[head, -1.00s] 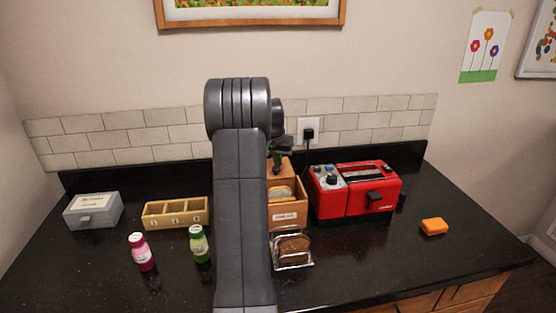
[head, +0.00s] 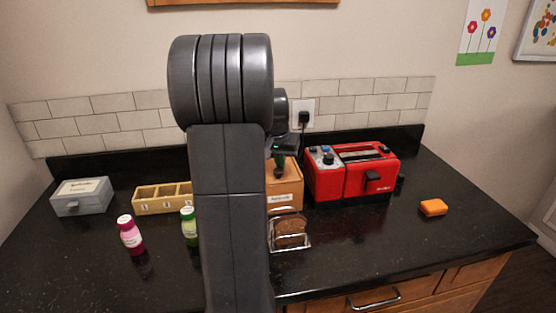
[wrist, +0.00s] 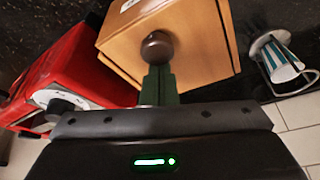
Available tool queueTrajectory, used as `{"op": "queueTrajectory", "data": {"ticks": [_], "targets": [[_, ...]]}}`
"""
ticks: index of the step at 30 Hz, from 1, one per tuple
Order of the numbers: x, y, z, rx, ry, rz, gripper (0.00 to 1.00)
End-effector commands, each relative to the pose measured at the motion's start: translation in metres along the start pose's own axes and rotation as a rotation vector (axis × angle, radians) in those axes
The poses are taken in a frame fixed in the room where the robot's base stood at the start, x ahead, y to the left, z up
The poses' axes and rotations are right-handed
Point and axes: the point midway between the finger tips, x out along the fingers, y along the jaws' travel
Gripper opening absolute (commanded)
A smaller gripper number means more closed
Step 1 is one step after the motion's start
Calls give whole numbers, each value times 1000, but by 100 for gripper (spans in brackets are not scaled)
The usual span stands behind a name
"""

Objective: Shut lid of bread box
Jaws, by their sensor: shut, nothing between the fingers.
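The wooden bread box (head: 289,196) stands on the counter just left of the red toaster, partly hidden behind my arm. Its lid looks down over the box, and no bread shows inside. In the wrist view the box (wrist: 198,35) shows a dark round knob (wrist: 157,47) on its wooden face. My gripper (wrist: 158,72) is shut and empty, with its dark green fingertips right at the knob; I cannot tell whether they touch. In the head view my gripper (head: 278,168) is small and over the box's top.
The red toaster (head: 352,172) is close to the box's right. A rack with brown bread (head: 290,232) stands in front. A grey box (head: 82,196), a divided tray (head: 160,198) and bottles (head: 130,235) are on the left. An orange block (head: 433,207) lies right.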

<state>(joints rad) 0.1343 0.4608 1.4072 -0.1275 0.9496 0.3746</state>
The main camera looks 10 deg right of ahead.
Motion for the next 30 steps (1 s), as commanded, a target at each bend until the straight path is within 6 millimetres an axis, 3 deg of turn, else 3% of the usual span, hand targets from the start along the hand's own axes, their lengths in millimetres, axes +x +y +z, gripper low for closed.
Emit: {"op": "queueTrajectory", "data": {"ticks": [12,16,30], "targets": [[1,3,7,1,-16,5,0],[-7,2,6,1,-15,4,0],[-106,0,1,-1,-2,0,0]]}}
